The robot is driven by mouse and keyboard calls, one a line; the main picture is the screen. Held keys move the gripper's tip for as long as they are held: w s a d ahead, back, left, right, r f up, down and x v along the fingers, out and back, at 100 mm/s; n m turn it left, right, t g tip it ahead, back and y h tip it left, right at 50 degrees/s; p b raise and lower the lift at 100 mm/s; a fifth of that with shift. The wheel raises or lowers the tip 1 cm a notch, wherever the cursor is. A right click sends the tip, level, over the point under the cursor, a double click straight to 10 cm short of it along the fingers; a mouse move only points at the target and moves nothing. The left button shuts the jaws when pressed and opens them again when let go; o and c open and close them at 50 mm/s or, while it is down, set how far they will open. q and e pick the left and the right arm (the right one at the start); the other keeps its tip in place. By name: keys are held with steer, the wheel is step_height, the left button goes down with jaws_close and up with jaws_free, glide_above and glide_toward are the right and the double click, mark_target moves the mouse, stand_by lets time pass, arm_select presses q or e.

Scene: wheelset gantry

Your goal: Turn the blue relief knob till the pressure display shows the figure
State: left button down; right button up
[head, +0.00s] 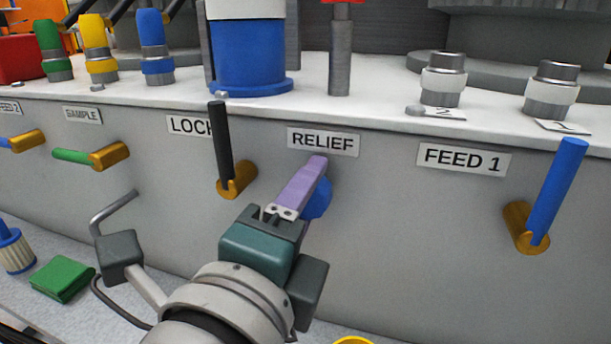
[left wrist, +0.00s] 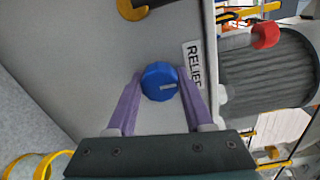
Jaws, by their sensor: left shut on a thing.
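The blue relief knob (head: 321,203) is on the grey front panel under the RELIEF label (head: 323,141), mostly hidden behind a finger in the head view. The left wrist view shows its round face (left wrist: 160,82) with a pale mark on it. My left gripper (head: 316,176) has purple fingers, one on each side of the knob, and is shut on it. Both fingers show in the left wrist view (left wrist: 158,88). The pressure display is not in view. My right gripper is not in view.
A black-handled lever (head: 221,145) stands upright just left of my gripper, by the LOCK label. A blue-handled lever (head: 558,190) is at the right under FEED 1 (head: 464,159). A green-handled lever (head: 88,156) is at the left. The panel between RELIEF and FEED 1 is clear.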

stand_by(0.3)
arm_select(q)
steer(key=shift+c, duration=1.4)
jaws_free()
steer(key=b+v, duration=0.1)
steer(key=v, duration=0.9)
steer(key=shift+r, duration=0.1)
